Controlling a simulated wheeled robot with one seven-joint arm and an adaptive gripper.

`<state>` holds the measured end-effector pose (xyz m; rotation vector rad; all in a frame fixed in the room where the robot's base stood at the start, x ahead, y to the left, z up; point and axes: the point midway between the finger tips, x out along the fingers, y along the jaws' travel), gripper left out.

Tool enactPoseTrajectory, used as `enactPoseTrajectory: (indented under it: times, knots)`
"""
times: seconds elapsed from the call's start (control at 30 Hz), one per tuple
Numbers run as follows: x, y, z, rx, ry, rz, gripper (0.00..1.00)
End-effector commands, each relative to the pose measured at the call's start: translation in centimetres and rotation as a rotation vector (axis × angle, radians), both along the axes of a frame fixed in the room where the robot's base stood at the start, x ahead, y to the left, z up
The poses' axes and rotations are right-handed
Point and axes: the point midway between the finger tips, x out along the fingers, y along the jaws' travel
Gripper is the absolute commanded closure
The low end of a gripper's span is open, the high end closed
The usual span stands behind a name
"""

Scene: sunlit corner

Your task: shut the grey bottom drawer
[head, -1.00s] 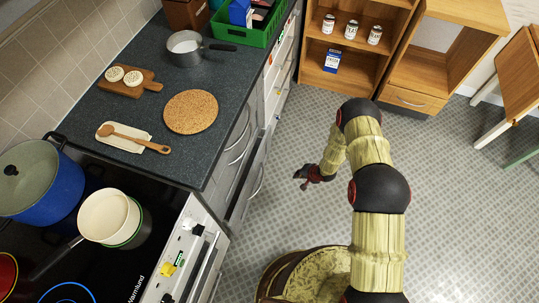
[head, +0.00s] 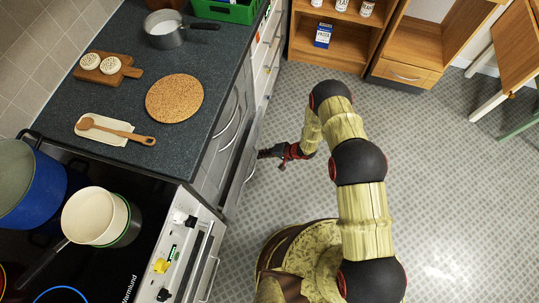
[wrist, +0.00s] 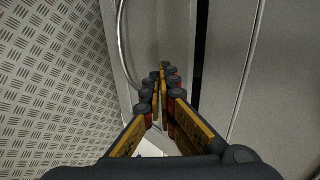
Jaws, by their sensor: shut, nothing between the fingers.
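The grey bottom drawer (head: 243,176) is low in the counter's drawer stack in the head view, its front standing out a little from the fronts above. In the wrist view a pale grey front (wrist: 172,25) with a curved metal handle (wrist: 123,45) fills the middle; it appears to be this drawer. My gripper (head: 264,153) is shut and empty, low beside the drawer stack. In the wrist view its fingertips (wrist: 162,76) lie over the grey front, right of the handle. I cannot tell whether they touch it. My fingers hide part of the front.
The patterned floor (head: 300,205) is clear right of the drawers. A wooden shelf (head: 325,55) with cans and a box stands at the back. The stove (head: 110,260) with pots is at lower left. The countertop (head: 150,60) holds a round cork mat (head: 174,98).

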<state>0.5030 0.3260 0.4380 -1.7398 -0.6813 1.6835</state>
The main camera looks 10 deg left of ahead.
Motion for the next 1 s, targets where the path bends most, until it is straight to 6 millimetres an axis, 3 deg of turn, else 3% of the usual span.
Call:
enactPoseTrajectory:
  times: [0.07,0.3,0.83,1.0]
  knots:
    - [0.0,1.2,-1.4,-0.001,0.0,0.003,1.0]
    - [0.3,4.2,-1.2,-0.001,-0.001,0.001,1.0]
    - [0.4,5.1,-1.0,-0.001,-0.001,-0.001,1.0]
    - [0.6,7.0,-1.2,0.001,-0.004,0.002,1.0]
